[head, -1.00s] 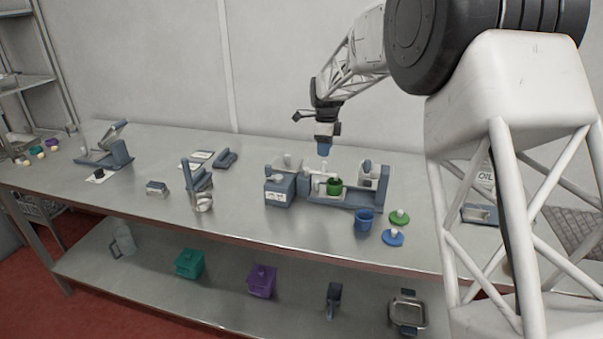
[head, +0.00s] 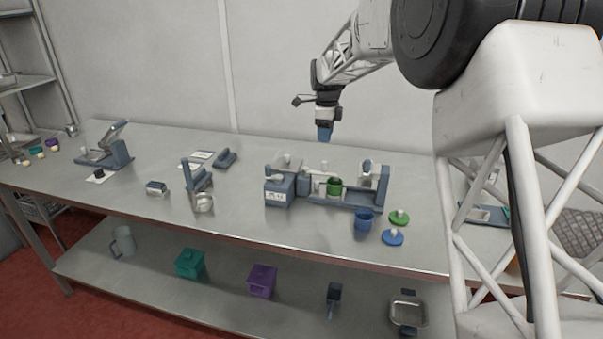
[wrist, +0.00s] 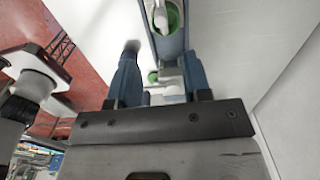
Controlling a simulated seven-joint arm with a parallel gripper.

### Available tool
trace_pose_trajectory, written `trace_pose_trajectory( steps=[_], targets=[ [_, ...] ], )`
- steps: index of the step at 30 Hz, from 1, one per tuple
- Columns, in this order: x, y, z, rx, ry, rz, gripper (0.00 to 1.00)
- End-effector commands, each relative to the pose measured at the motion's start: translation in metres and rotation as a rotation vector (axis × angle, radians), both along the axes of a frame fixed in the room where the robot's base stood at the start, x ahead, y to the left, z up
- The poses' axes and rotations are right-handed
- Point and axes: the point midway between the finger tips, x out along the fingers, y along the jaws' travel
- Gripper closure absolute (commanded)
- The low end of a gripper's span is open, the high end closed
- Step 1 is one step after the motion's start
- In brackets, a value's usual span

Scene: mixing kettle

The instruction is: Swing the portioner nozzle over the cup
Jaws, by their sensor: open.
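The portioner (head: 278,189) is a blue-grey bench unit with a white label, in the middle of the table in the head view. A white nozzle arm (head: 322,176) shows at its middle, beside a green cup (head: 334,187) on the unit's base. Whether the nozzle's tip is over the cup is too small to tell. My gripper (head: 325,134) is open, pointing down above the portioner and apart from it. In the wrist view its two blue fingers (wrist: 160,60) are spread, with white and green parts showing between and beyond them.
A blue cup (head: 364,222) and two lids, green (head: 399,217) and blue (head: 392,237), lie near the front edge, right of the portioner. A press-like tool (head: 199,187) stands to the left. The table between it and the portioner is clear.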

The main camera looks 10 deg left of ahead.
Motion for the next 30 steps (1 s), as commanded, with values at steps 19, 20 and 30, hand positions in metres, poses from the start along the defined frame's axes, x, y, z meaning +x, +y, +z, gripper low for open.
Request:
trace_pose_trajectory(
  steps=[19,20,30],
  targets=[
    [0.000,0.000,0.021,0.000,0.000,0.000,0.55],
    [0.000,0.000,0.021,0.000,0.000,0.000,0.55],
    [-0.016,-0.023,0.035,0.003,-0.011,0.060,0.55]
  ],
)
